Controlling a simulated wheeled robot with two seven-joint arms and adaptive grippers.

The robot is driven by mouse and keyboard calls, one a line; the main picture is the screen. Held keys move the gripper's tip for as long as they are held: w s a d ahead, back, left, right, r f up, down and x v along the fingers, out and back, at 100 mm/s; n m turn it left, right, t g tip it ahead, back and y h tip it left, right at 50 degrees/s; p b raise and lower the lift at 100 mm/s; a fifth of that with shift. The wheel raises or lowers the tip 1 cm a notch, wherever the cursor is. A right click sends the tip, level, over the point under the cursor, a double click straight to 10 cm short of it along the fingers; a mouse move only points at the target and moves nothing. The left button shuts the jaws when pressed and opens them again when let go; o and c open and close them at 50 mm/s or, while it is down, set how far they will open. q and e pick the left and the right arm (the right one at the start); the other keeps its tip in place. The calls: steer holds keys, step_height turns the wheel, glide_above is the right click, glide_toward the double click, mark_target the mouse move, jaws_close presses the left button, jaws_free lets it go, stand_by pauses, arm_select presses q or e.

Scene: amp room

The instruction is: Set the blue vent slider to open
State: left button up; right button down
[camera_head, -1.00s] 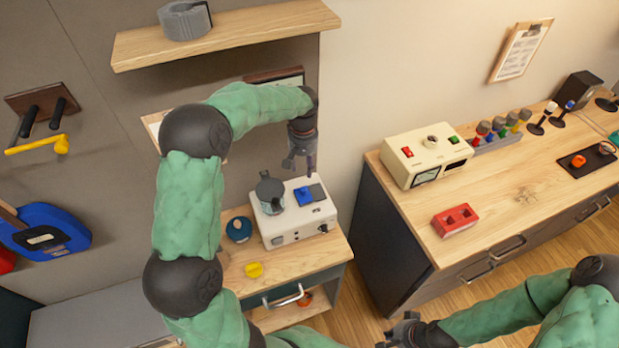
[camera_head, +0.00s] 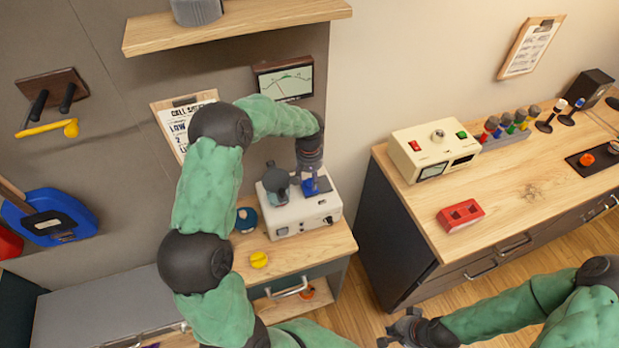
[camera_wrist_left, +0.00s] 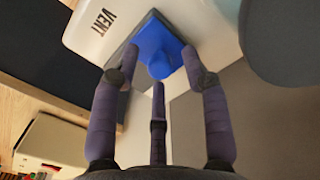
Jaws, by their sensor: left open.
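The blue vent slider (camera_head: 311,186) sits on top of a white box (camera_head: 295,215) on the small wooden cabinet. In the left wrist view the blue slider (camera_wrist_left: 158,48) has a rounded knob, beside the printed word VENT. My left gripper (camera_head: 312,178) points down just over the slider. In the left wrist view its fingers (camera_wrist_left: 160,75) are spread, with two reaching to either side of the blue piece; I cannot tell whether they touch it. My right gripper (camera_head: 405,328) is low at the bottom of the head view, away from the box; its fingers are too small to read.
A dark grey pot-like thing (camera_head: 277,183) stands on the same box, left of the slider. A yellow object (camera_head: 259,260) and a dark blue round object (camera_head: 246,220) lie on the cabinet top. A cream meter box (camera_head: 434,150) and a red block (camera_head: 460,215) are on the right counter.

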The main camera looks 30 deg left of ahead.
mark_target(325, 183)
arm_select(q)
steer(key=shift+c, duration=0.3)
jaws_close()
steer(key=shift+w+d+b, duration=0.25)
steer(key=shift+w+d, duration=0.65)
steer(key=shift+w, duration=0.15)
steer(key=shift+w+d+b, duration=0.2)
steer(key=shift+w+d, duration=0.65)
steer(key=shift+w, duration=0.2)
steer(key=shift+r, duration=0.1)
steer(key=shift+c, duration=1.2)
jaws_free()
steer(key=o, duration=0.3)
step_height(325, 183, up, 12)
